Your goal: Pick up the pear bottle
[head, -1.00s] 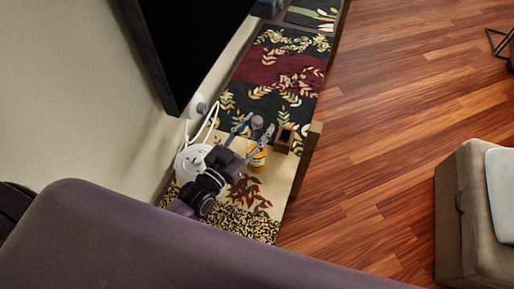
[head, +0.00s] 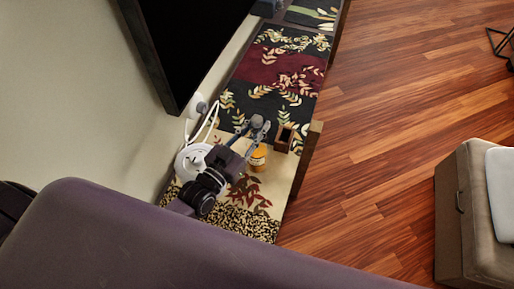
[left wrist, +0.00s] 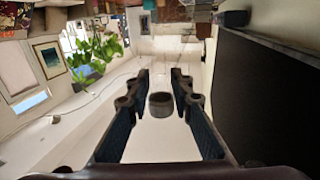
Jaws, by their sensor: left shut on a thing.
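A small grey rounded thing (head: 257,121), which I take to be the pear bottle, is at the fingertips of my left gripper (head: 254,127) in the head view. In the left wrist view a dark grey round piece with an open top (left wrist: 161,104) shows between the two fingers. The fingers are shut on it. I cannot tell whether it still touches the shelf. A yellow-orange bottle (head: 258,157) with a pale label stands beside the gripper, partly behind my left arm. My right gripper is not in view.
A brown open-topped box (head: 284,138) stands close to the right of the gripper. A white round thing with a cord (head: 191,160) lies to the left. The black screen (head: 185,45) hangs over the left side. The patterned runner (head: 275,65) beyond is clear.

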